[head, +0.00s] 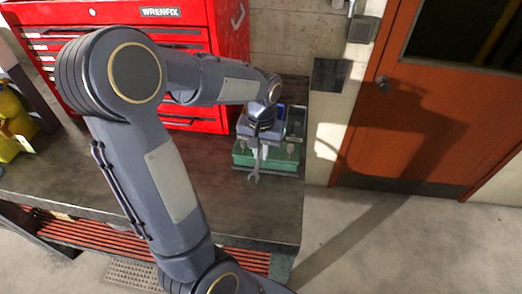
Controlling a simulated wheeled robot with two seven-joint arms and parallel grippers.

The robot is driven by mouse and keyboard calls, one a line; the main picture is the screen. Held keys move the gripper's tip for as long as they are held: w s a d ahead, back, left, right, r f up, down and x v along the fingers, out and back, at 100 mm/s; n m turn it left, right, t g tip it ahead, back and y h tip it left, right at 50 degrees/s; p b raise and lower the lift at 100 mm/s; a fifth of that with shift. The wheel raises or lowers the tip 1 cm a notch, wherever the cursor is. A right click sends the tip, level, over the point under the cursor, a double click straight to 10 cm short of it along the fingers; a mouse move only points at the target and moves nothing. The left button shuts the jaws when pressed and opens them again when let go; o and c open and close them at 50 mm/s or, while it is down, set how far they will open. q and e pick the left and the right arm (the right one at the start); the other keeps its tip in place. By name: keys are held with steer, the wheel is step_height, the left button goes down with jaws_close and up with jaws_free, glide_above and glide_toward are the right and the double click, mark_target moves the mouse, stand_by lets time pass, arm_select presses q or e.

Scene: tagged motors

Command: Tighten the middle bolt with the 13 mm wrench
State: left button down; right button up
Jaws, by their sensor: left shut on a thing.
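My left gripper (258,138) points down at the far right end of the workbench and is shut on a grey metal wrench (254,166). The wrench hangs with its open jaw end low, in front of a green base (283,164). Grey motor parts (291,148) stand on the green base, partly hidden by my gripper and the wrench. I cannot make out the middle bolt or the wrench's size mark. I cannot tell whether the wrench touches the base. My right gripper is not in view.
The dark workbench top (235,205) is bare in front of the green base. A red tool chest (200,120) stands behind my arm. A yellow object (8,125) sits at the far left. An orange door (425,120) is to the right, with clear floor before it.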

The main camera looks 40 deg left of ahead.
arm_select(q)
steer(key=shift+r+p, duration=0.35)
steer(key=shift+r, duration=0.35)
step_height(320, 180, up, 5)
steer(key=p, duration=0.4)
steer(key=shift+r, duration=0.1)
steer(key=shift+s, duration=0.1)
